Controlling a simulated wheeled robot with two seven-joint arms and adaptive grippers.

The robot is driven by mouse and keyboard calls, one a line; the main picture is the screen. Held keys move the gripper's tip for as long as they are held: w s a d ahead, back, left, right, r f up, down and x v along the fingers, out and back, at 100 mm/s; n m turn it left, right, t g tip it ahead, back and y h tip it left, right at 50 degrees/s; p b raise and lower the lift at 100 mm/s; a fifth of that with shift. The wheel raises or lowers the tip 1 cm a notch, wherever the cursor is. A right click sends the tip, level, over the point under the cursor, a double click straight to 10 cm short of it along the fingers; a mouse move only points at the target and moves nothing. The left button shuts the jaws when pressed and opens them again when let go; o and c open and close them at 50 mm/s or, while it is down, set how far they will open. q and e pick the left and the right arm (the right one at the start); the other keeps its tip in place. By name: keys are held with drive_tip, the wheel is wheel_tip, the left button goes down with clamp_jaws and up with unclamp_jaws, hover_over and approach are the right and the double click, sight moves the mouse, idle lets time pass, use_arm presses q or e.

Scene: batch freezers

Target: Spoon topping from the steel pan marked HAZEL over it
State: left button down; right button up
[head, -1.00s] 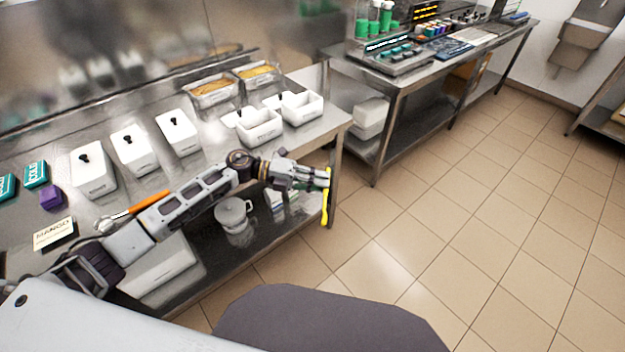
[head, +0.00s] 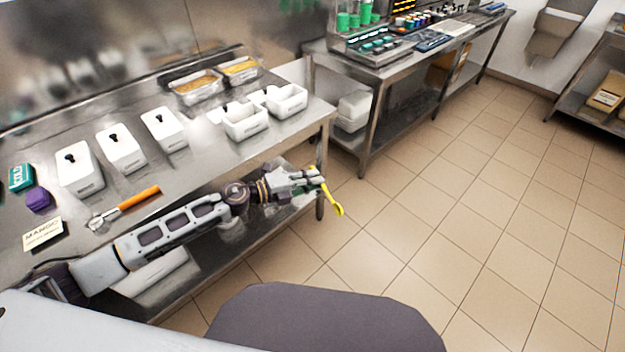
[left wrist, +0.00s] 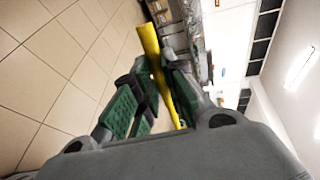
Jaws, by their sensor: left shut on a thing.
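My left gripper (head: 312,178) is shut on a yellow spoon (head: 334,201), out past the front edge of the steel table and over the floor. The spoon slants down to the right in the head view. It also shows between the green-padded fingers in the left wrist view (left wrist: 151,42). Two steel pans with golden-brown contents stand at the back of the table, a left pan (head: 190,98) and a right pan (head: 241,82). I cannot read a HAZEL mark on either. My right gripper is out of view.
Open white tubs (head: 245,126) stand in front of the pans. Several lidded white tubs (head: 80,177) line the table to the left. An orange-handled scoop (head: 137,199) and a MANGO card (head: 43,233) lie near the front. The tiled floor (head: 450,240) at right is clear.

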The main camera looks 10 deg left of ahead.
use_arm(q)
drive_tip(key=n+t+y, duration=0.1)
drive_tip(key=a+n+t+y, duration=0.1)
drive_tip(key=s+a+n+t+y+p, duration=0.1)
drive_tip(key=n+t, duration=0.1)
drive_tip(key=shift+a+f+y, duration=0.2)
drive_tip(key=shift+f+y, duration=0.15)
drive_tip(key=shift+y, duration=0.05)
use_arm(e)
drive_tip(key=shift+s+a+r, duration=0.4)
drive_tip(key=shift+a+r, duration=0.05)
use_arm(q)
drive_tip(key=shift+a+r, duration=0.1)
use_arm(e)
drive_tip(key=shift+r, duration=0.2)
